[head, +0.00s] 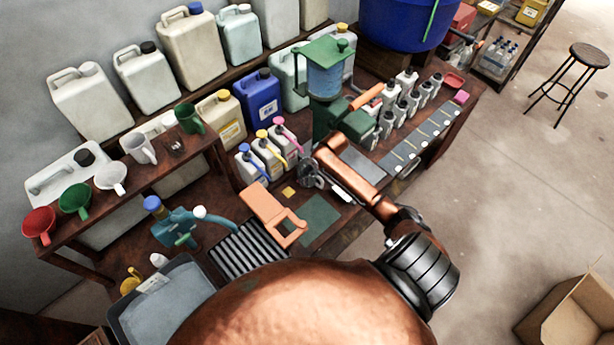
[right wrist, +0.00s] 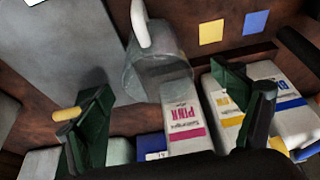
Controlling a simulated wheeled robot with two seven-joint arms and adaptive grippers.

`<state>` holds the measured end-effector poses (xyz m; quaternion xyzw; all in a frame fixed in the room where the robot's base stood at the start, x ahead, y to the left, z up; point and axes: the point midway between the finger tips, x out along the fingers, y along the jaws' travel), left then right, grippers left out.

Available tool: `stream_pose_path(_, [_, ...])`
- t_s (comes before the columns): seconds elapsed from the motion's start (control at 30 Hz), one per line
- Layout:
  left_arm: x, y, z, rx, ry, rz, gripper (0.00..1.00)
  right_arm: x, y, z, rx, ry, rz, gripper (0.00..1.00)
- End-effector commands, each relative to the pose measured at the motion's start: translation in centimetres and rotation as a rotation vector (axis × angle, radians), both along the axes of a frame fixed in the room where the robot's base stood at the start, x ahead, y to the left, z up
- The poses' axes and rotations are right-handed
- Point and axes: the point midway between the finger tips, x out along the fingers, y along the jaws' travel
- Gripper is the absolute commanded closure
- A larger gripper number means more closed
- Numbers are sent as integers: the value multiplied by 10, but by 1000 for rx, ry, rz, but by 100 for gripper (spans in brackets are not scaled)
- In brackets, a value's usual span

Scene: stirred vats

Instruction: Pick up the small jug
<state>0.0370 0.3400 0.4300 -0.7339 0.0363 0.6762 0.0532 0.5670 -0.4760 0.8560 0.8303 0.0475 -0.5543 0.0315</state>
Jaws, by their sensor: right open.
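A small grey, see-through jug (right wrist: 158,72) with a pale handle shows in the right wrist view, in front of the bottle labelled PINK. My right gripper (right wrist: 168,100) is open, with one dark green finger on each side of the picture and the jug in the space between and beyond them. I cannot tell whether a finger touches the jug. In the head view my right gripper (head: 312,174) is over the bench beside the pump bottles, and the jug is hard to tell apart from it. My left gripper is not in view.
Pump bottles with blue (head: 249,168), yellow (head: 268,154) and pink (head: 286,142) tops stand close to the right gripper.

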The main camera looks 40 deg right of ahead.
Motion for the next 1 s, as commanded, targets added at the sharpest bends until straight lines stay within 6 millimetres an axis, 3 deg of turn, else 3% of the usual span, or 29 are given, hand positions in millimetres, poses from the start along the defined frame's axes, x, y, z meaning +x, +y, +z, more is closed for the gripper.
stream_pose_path(0.03, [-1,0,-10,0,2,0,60,-1,-1,-11,0,2,-2,12])
stream_pose_path(0.13, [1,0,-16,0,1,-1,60,-2,-3,-18,0,3,-4,12])
stream_pose_path(0.47, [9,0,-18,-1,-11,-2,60,5,-6,-45,1,4,-14,12])
stream_pose_path(0.8, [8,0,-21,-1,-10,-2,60,22,-6,-85,0,3,-11,12])
stream_pose_path(1.0, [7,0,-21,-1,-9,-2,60,25,-6,-89,-1,3,-9,12])
